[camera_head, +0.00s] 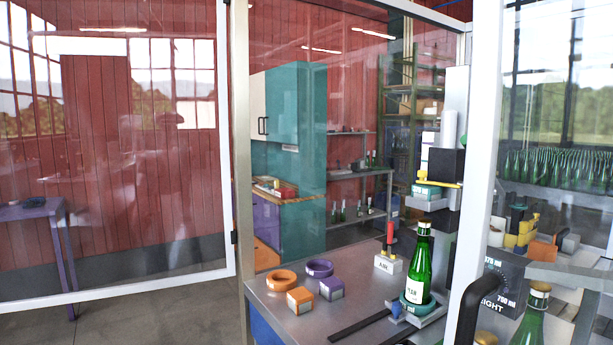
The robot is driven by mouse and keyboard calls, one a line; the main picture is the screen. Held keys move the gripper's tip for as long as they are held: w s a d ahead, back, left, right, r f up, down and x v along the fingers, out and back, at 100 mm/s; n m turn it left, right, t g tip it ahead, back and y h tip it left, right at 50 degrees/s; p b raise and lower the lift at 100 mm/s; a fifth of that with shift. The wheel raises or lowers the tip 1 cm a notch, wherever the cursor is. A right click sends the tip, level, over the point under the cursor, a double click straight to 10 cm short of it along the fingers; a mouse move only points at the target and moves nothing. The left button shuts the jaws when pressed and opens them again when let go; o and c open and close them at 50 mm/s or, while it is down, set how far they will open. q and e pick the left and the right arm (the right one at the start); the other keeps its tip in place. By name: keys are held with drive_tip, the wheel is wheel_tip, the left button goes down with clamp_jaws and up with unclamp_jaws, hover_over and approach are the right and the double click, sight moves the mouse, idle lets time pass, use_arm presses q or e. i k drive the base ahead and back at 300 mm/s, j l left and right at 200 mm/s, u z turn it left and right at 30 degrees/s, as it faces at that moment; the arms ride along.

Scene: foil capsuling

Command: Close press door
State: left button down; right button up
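The press is a clear-walled enclosure with pale metal posts. A framed clear panel (120,190) fills the left of the view. It is joined by a dark hinge (234,237) to the front post (242,150) and stands swung outward to the left, so it looks like the open door. Its far left edge is out of view. A second clear panel with a pale upright (487,130) stands at the right. A black curved bar (468,305), handle-like, shows beside it. I cannot make out either of my grippers.
Inside, a green bottle (417,275) stands upright on the press base. Orange and purple rings and blocks (300,299) and a labelled block with a red-topped tool (388,262) are on the metal table (345,290). Another bottle (530,315) is at the lower right.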

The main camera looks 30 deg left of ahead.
sight(56, 45)
drive_tip(key=k+j, duration=0.1)
drive_tip(key=j, duration=0.4)
drive_tip(key=j+z, duration=0.1)
drive_tip(key=j, duration=0.35)
drive_tip(key=k+j, duration=0.15)
drive_tip(key=j, duration=0.35)
drive_tip(key=k+j+z, duration=0.1)
drive_tip(key=j, duration=0.35)
drive_tip(key=k+j+z, duration=0.15)
drive_tip(key=j, duration=0.4)
drive_tip(key=k+j+z, duration=0.1)
drive_tip(key=j, duration=0.45)
drive_tip(key=k+j+z, duration=0.15)
drive_tip(key=k+j, duration=0.2)
drive_tip(key=j, duration=0.15)
drive_tip(key=k+j+z, duration=0.1)
drive_tip(key=k+j, duration=0.15)
drive_tip(key=j, duration=0.25)
drive_tip(key=k+j+z, duration=0.15)
drive_tip(key=j, duration=0.35)
drive_tip(key=k+j+z, duration=0.15)
drive_tip(key=k+j, duration=0.25)
drive_tip(key=j, duration=0.05)
